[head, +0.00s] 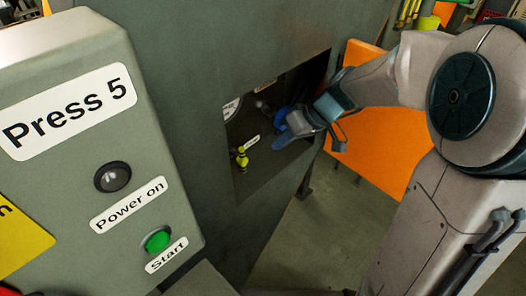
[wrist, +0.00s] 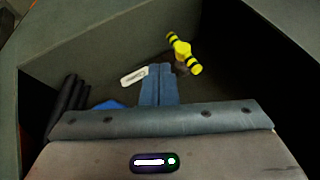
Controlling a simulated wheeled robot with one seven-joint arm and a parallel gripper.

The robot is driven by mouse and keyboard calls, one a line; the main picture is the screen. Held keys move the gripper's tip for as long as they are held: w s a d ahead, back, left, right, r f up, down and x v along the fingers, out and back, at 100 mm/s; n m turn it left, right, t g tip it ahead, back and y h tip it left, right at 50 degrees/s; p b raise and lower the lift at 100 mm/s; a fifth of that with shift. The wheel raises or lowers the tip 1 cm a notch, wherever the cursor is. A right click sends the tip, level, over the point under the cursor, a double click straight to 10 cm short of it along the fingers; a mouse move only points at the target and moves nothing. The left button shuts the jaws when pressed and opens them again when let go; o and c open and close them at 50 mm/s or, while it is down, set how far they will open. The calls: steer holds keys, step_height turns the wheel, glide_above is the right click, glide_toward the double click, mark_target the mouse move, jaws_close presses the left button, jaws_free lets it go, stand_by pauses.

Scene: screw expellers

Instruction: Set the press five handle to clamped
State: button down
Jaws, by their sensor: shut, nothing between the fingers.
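The press five handle (head: 242,159) is yellow with black bands and sits low in the recess of the green-grey press. In the wrist view the handle (wrist: 183,53) lies beyond my fingertips, slightly to the right, tilted. A small white label (wrist: 134,77) is beside it; its text is too small to read. My gripper (head: 282,123) reaches into the recess from the right, apart from the handle. In the wrist view its blue fingers (wrist: 158,72) are together and empty. The handle's mounting is mostly dark.
The recess walls (wrist: 100,48) surround my gripper closely. The Press 5 control box (head: 80,130) stands at left, with a dark round lamp (head: 112,177) and a green start button (head: 157,240). An orange panel (head: 375,150) stands behind my arm. Floor (head: 310,235) shows below.

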mark_target(239, 158)
steer(key=shift+a, duration=0.3)
steer(key=shift+s, duration=0.1)
steer(key=x, duration=1)
steer(key=shift+d, duration=0.15)
steer(key=shift+s, duration=0.1)
